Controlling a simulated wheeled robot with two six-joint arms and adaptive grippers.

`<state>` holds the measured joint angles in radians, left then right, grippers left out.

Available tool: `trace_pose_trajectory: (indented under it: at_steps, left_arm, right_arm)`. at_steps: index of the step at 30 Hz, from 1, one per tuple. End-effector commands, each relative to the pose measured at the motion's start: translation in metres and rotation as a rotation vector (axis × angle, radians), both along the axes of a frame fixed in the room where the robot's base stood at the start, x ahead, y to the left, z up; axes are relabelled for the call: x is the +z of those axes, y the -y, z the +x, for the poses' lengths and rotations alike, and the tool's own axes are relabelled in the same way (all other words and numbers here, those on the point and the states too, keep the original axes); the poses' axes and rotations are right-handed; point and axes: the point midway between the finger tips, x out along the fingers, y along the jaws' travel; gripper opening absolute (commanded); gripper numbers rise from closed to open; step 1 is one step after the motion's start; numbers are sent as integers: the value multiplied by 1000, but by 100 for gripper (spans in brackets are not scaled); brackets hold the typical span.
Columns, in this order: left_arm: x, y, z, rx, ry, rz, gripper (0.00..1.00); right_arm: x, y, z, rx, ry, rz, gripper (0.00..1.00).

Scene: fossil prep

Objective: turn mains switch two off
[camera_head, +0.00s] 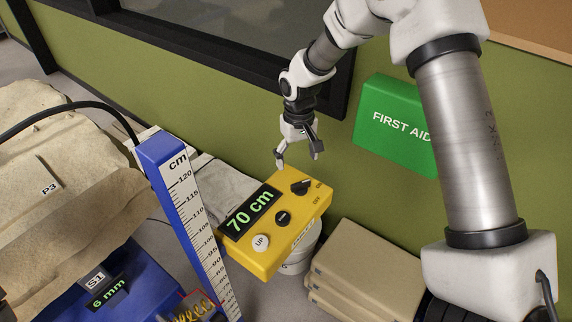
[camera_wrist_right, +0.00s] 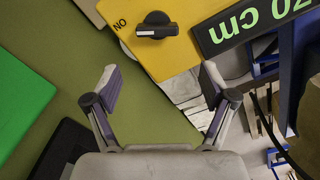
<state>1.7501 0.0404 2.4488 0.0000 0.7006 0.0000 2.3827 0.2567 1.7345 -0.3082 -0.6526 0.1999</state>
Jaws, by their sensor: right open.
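A yellow control box (camera_head: 262,262) hangs in the middle of the head view, with a lit "70 cm" display (camera_head: 250,212). A black rotary switch (camera_head: 300,187) sits at its upper right end, beside ON and OFF marks. I cannot read a switch number. In the wrist view the rotary switch (camera_wrist_right: 157,25) has a white mark at its left end, on the side of the ON label. My right gripper (camera_head: 298,158) is open and empty, just above and apart from the switch. It also shows open in the wrist view (camera_wrist_right: 160,85). My left gripper is not in view.
The box also bears an UP button (camera_head: 261,242) and a black button (camera_head: 283,217). A blue scale post (camera_head: 160,158) stands left of it, near large pale rock (camera_head: 60,220). A green first aid box (camera_head: 385,105) is on the wall. Beige stacked cases (camera_head: 365,265) lie below right.

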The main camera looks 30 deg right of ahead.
Motion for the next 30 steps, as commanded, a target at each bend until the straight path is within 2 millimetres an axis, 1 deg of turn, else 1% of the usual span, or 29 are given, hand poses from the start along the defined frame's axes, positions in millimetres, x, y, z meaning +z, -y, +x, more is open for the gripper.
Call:
trace_pose_trajectory:
  at_steps: [2, 9, 12, 15, 21, 23, 24, 26, 27, 30]
  left_arm:
    - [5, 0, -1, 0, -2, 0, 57]
    - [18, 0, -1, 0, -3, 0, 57]
    - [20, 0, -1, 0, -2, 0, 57]
    - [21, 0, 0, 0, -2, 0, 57]
    - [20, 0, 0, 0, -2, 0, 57]
    - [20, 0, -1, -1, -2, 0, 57]
    - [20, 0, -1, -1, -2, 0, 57]
    - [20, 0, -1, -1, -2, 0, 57]
    - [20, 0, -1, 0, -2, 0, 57]
    - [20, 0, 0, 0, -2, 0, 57]
  right_arm:
    - [-8, 0, -1, 0, -5, 1, 83]
    - [-53, 0, -3, 1, -6, 0, 83]
    - [-67, 0, -2, 1, -4, 1, 83]
    - [-74, 0, -2, 0, -3, 0, 83]
    - [-75, 0, -2, 0, -2, 0, 83]
    - [-75, 0, -2, 0, -2, 0, 62]
    - [-75, 0, -2, 0, -2, 0, 48]
    - [-75, 0, -2, 0, -2, 0, 27]
    - [-75, 0, -2, 0, -2, 0, 23]
    - [-75, 0, -2, 0, -2, 0, 23]
